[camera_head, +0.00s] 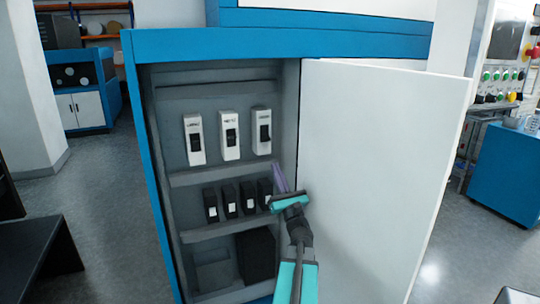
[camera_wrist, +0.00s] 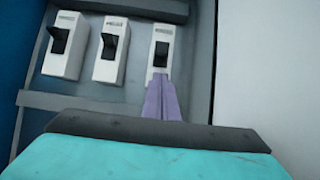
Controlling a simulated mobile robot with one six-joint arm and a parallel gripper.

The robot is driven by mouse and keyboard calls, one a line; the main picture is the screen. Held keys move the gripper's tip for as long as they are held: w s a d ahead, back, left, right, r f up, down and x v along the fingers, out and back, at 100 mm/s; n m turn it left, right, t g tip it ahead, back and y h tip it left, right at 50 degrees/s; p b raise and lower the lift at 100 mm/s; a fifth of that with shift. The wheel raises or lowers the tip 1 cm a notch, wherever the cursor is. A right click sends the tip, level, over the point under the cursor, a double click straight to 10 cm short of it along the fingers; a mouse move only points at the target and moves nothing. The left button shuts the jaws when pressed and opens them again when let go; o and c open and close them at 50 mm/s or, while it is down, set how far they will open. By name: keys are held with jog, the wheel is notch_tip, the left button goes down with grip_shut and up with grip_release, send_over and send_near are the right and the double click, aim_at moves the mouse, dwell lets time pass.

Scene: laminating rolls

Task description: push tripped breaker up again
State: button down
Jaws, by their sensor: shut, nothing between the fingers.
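Three white breakers with black levers sit in a row on the upper panel of an open cabinet: left (camera_head: 194,130), middle (camera_head: 229,125) and right (camera_head: 261,118). They also show in the wrist view as left (camera_wrist: 70,62), middle (camera_wrist: 106,70) and right (camera_wrist: 162,33). I cannot clearly tell which lever is tripped. My gripper (camera_head: 275,166) is below the right breaker, pointing up into the cabinet. In the wrist view its purple fingers (camera_wrist: 160,77) are shut and empty, tips at the right breaker's lower end, just under its lever (camera_wrist: 160,54). Contact cannot be told.
Several black breakers (camera_head: 229,201) stand on a lower row. A grey ledge (camera_head: 205,175) runs under the white breakers. The cabinet's white door (camera_head: 380,170) stands open close to the right of my arm. The blue cabinet frame (camera_head: 145,170) bounds the left.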

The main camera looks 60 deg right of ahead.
aim_at(266, 137)
jog(key=shift+w+d+r, duration=0.1)
jog(key=shift+p+x, duration=1.85)
jog(key=shift+x, duration=2.95)
jog(key=shift+w+a+r, duration=0.1)
jog(key=shift+w+a, duration=0.05)
jog(key=shift+a, duration=0.05)
